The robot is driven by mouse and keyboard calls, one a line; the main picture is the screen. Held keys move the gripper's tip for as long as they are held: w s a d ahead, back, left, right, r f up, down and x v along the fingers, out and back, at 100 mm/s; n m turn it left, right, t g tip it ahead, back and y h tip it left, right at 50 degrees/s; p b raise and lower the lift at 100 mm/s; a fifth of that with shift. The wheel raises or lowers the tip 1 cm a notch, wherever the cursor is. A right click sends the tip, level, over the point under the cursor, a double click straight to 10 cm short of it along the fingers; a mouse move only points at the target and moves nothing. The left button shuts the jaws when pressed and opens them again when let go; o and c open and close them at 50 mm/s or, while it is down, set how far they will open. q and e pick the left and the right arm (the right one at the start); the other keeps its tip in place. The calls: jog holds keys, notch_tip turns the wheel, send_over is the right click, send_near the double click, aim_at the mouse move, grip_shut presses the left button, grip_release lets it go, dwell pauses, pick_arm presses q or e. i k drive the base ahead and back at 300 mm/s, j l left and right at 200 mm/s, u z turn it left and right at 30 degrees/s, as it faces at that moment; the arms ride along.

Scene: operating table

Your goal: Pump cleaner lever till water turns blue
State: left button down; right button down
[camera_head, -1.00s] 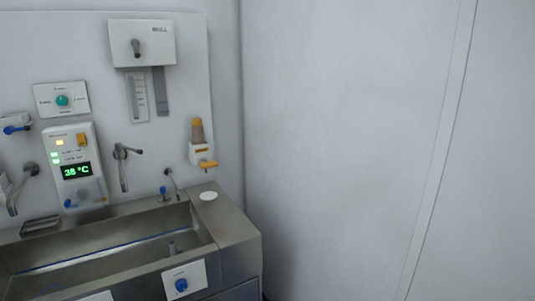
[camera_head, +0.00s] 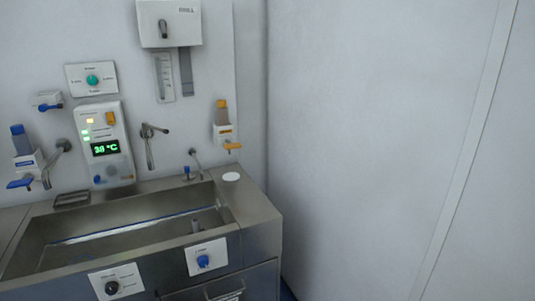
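A steel wash basin (camera_head: 252,207) stands against the wall. Its inside is partly visible, with a blue line along the inner wall; I cannot tell the water's colour. On the wall are two dispensers with levers. One, at the right, has an orange bottle and an orange lever (camera_head: 233,146). The other, at the far left, has a blue bottle and a blue lever (camera_head: 20,183). The frames do not show which one is the cleaner. Neither of my grippers is in view.
A control panel (camera_head: 104,146) reads 38 °C, with a green-knob dial (camera_head: 92,80) above it. Taps (camera_head: 150,143) stick out over the basin. Knob plates (camera_head: 203,259) and a drawer handle (camera_head: 225,291) are on the basin's front. The right wall is bare.

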aim_at(25, 182)
jog(key=u, duration=1.65)
